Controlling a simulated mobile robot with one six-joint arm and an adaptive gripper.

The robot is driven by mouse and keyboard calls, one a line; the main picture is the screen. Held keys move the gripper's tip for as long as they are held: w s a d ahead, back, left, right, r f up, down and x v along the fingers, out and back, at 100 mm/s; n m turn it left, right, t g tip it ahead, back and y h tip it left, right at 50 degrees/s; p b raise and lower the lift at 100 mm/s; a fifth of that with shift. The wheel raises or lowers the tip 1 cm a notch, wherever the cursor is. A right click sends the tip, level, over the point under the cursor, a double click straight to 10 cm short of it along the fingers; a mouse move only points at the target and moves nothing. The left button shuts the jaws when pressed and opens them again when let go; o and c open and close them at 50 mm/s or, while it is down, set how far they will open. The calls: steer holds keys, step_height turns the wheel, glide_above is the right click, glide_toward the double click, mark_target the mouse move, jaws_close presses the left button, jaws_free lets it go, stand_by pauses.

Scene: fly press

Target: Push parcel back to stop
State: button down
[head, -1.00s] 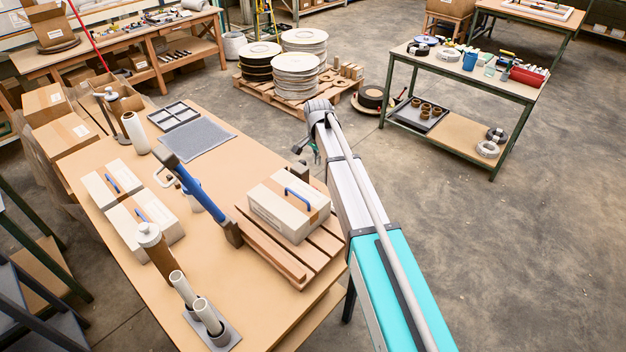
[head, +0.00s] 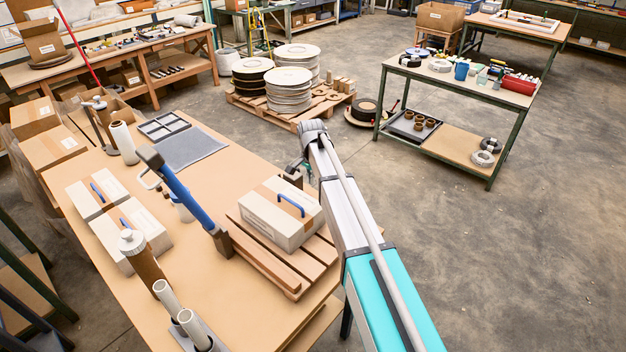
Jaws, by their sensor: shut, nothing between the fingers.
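The parcel (head: 280,220), a pale carton with a brown tape band and a blue handle on top, sits on the slatted wooden pallet (head: 292,283) on the workbench. My gripper (head: 294,175) is small and partly hidden behind the parcel's far right corner, below the end of my arm. Its fingers are shut with nothing between them. I cannot tell whether it touches the parcel. A blue bar with grey-brown end blocks (head: 182,196) stands along the pallet's left side, close to the parcel. I cannot tell which part is the stop.
Two similar cartons (head: 92,188) with blue handles lie on the left of the bench (head: 205,290). A grey mat (head: 195,150) lies farther back. Open floor lies right of my arm.

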mark_target(291, 196)
steer(key=shift+s+f+b, duration=0.1)
steer(key=shift+f+b, duration=1.75)
steer(key=shift+f, duration=0.3)
steer(key=s, duration=0.1)
steer(key=s+a, duration=0.2)
steer(key=shift+a+r, duration=0.2)
steer(key=shift+r, duration=0.05)
steer(key=s+a, duration=0.1)
steer(key=s, duration=0.1)
steer(key=s+a, duration=0.2)
steer(key=shift+s+a, duration=0.3)
steer(key=shift+s, duration=0.1)
steer(key=shift+w, duration=0.15)
